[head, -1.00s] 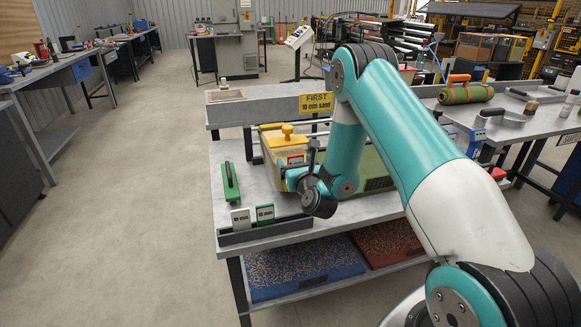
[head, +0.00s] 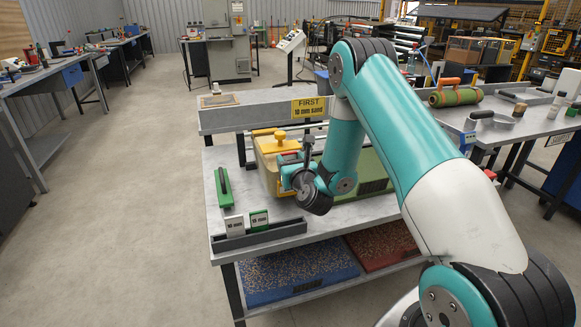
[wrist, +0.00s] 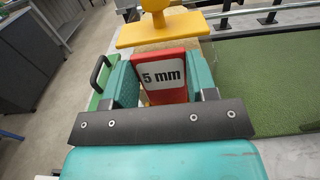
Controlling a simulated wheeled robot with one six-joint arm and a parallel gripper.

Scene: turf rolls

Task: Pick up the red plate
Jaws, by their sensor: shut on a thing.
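The red plate (wrist: 165,94) carries a white label reading "5 mm" and stands between the two teal fingers of my gripper (wrist: 163,80) in the wrist view. The fingers are shut on its sides. In the head view my gripper (head: 294,172) is over the grey table, in front of the yellow-handled block (head: 279,143). The plate is mostly hidden there by my wrist. Its lower edge is hidden by the dark gripper bar in the wrist view, so I cannot tell its gap from the table.
A dark slotted rack (head: 260,234) at the table's front holds a white plate (head: 234,225) and a green plate (head: 259,219). A raised grey shelf with a "FIRST 10 mm sand" sign (head: 309,106) stands behind. Left floor is clear.

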